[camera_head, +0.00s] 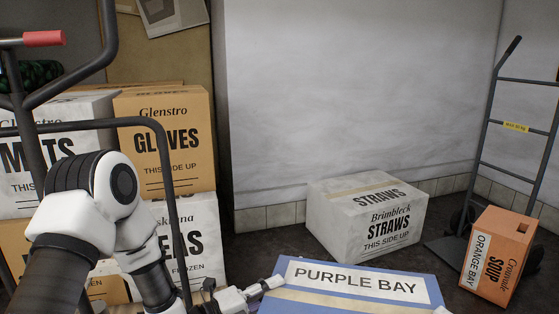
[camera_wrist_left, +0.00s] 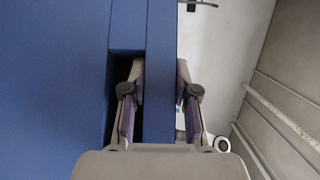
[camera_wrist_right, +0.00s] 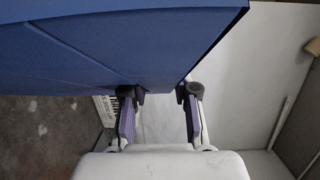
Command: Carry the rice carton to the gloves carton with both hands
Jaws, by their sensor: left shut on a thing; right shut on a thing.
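A blue carton (camera_head: 350,302) labelled PURPLE BAY is at the bottom centre of the head view; no word rice is visible on it. My left gripper (camera_head: 262,288) is at its left side. In the left wrist view its fingers (camera_wrist_left: 160,80) are shut on a blue wall of the carton (camera_wrist_left: 55,90). In the right wrist view my right gripper (camera_wrist_right: 160,95) is shut at the edge of the carton (camera_wrist_right: 120,40); in the head view it is almost wholly out of frame. The orange-brown gloves carton (camera_head: 163,150) sits on top of a white carton at the left.
Dark trolley bars (camera_head: 165,185) stand before the stacked cartons, including mats (camera_head: 95,150) and peas (camera_head: 205,235). A white straws carton (camera_head: 350,215) stands on the floor by the wall. An orange soup carton (camera_head: 497,255) is beside a hand truck (camera_head: 480,130) at the right.

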